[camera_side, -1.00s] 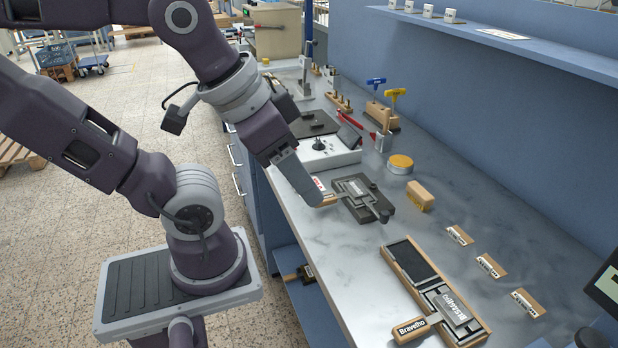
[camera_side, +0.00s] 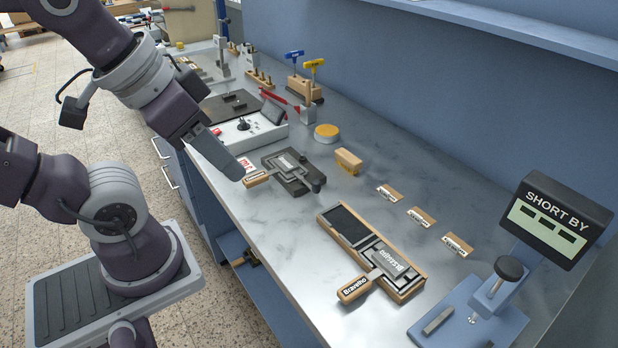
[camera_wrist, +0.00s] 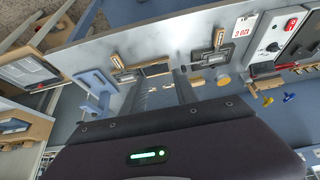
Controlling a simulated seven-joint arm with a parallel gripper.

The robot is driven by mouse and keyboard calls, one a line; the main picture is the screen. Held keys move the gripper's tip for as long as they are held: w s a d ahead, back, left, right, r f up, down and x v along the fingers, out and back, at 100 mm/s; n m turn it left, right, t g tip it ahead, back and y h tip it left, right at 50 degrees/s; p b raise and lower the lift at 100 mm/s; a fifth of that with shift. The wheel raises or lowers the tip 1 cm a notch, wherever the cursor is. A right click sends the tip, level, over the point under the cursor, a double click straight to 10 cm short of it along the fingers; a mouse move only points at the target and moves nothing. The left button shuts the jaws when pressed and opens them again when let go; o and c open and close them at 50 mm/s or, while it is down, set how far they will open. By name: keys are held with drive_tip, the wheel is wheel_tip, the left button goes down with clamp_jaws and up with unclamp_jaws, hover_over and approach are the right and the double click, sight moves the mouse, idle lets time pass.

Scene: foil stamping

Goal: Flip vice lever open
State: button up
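A dark low vice (camera_side: 306,186) sits on the bench, with a grey type holder (camera_side: 284,163) on it. The holder's wooden handle (camera_side: 257,179) points left. A dark rounded part at the vice's right end (camera_side: 317,186) may be its lever; its position is unclear. In the wrist view the vice (camera_wrist: 208,58) is right of the middle. My gripper (camera_side: 238,174) is just left of the handle, pointing down toward the bench's front edge, with nothing visibly held. In the wrist view its fingers (camera_wrist: 160,94) seem spread apart; the side view shows only one.
A wooden box (camera_side: 328,220) with a second, Bravelho-labelled holder (camera_side: 354,288) lies nearer the camera. A white hotplate unit (camera_side: 262,132), yellow-topped tin (camera_side: 326,132) and wooden block (camera_side: 348,162) are behind. Bare bench lies between.

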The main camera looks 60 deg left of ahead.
drive_tip(key=w+r, duration=0.1)
drive_tip(key=w, duration=0.1)
drive_tip(key=w+r+g, duration=0.1)
drive_tip(key=w, duration=0.2)
drive_tip(key=w+a+r+g, duration=0.1)
drive_tip(key=w+r, duration=0.1)
drive_tip(key=w, duration=0.1)
drive_tip(key=shift+w, duration=0.2)
clamp_jaws()
drive_tip(key=w+a+f+m+g, duration=0.1)
drive_tip(key=w+f+g, duration=0.1)
drive_tip(key=w, duration=0.6)
drive_tip(key=w+a+f+g, duration=0.2)
drive_tip(key=w, duration=0.5)
drive_tip(key=w+a+f+g, duration=0.1)
drive_tip(key=w+f+g, duration=0.1)
drive_tip(key=w+f, duration=0.5)
drive_tip(key=shift+a+f+m, duration=0.2)
drive_tip(key=shift+f+m, duration=0.2)
drive_tip(key=shift+f, duration=0.4)
drive_tip(key=shift+w, duration=0.1)
